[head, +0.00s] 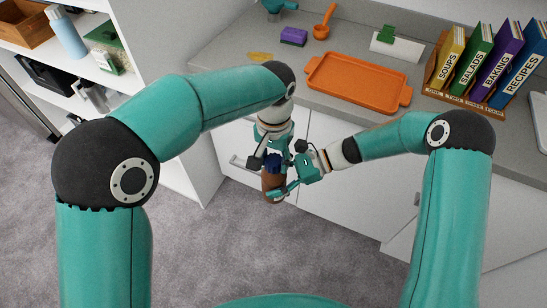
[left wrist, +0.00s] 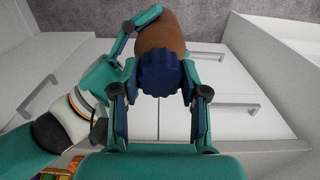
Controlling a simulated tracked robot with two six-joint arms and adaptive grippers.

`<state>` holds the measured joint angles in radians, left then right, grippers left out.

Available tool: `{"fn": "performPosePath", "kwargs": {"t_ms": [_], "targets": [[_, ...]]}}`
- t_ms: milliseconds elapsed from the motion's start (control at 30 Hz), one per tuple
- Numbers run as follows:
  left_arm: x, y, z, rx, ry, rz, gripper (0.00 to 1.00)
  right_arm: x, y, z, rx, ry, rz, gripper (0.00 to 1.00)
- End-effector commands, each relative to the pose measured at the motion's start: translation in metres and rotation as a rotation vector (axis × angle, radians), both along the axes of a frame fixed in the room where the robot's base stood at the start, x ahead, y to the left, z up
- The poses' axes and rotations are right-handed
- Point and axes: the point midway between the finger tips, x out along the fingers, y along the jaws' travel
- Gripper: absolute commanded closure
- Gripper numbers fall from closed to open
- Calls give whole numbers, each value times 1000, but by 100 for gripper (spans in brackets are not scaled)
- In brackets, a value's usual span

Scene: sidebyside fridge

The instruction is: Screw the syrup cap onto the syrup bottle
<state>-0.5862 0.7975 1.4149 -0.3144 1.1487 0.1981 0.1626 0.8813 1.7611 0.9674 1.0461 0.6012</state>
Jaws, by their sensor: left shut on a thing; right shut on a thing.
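The syrup bottle (head: 270,184) is brown and is held in the air in front of the white drawers. My right gripper (head: 281,190) is shut around its body from the right side. The syrup cap (left wrist: 160,73) is dark blue with a ridged edge; in the left wrist view it sits at the end of the brown bottle (left wrist: 161,35). My left gripper (left wrist: 160,90) is shut on the cap from above, a finger on each side. In the head view the cap (head: 273,161) is partly hidden by my left gripper (head: 273,157). Whether its threads are engaged cannot be seen.
A grey counter holds an orange tray (head: 357,82), a purple sponge (head: 293,37), an orange measuring cup (head: 322,28) and a rack of books (head: 470,95). White shelves (head: 150,75) stand at the left. Grey carpet is open below the grippers.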

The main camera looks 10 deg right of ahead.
Motion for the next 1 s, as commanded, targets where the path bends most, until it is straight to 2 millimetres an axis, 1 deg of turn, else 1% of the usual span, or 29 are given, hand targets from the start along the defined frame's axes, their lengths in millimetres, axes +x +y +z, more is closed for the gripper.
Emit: {"fn": "performPosePath", "kwargs": {"t_ms": [67, 100, 167, 200, 267, 567, 667, 767, 833, 1000], "targets": [[1, 1, 0, 2, -1, 0, 98, 0, 0, 0, 0, -1, 1, 100], [1, 1, 0, 2, -1, 0, 53, 0, 0, 0, 1, 0, 1, 100], [1, 1, 0, 1, -1, 0, 43, 0, 0, 0, 1, 0, 1, 100], [1, 1, 0, 1, -1, 0, 36, 0, 0, 0, 1, 0, 1, 100], [1, 1, 0, 1, -1, 0, 27, 0, 0, 0, 1, 0, 0, 100], [0, 0, 0, 1, -1, 0, 27, 0, 0, 0, 0, 0, 0, 100], [1, 0, 4, 0, -2, 0, 27, 0, 0, 0, 0, 0, 0, 100], [1, 0, 14, -1, -3, 0, 27, 0, 0, 0, 0, 0, 0, 100], [1, 0, 24, -1, -4, 0, 27, 0, 0, 0, 0, 0, 0, 100], [2, 0, 57, -3, -4, 1, 27, 0, 0, 0, 0, 0, 0, 100]]}}
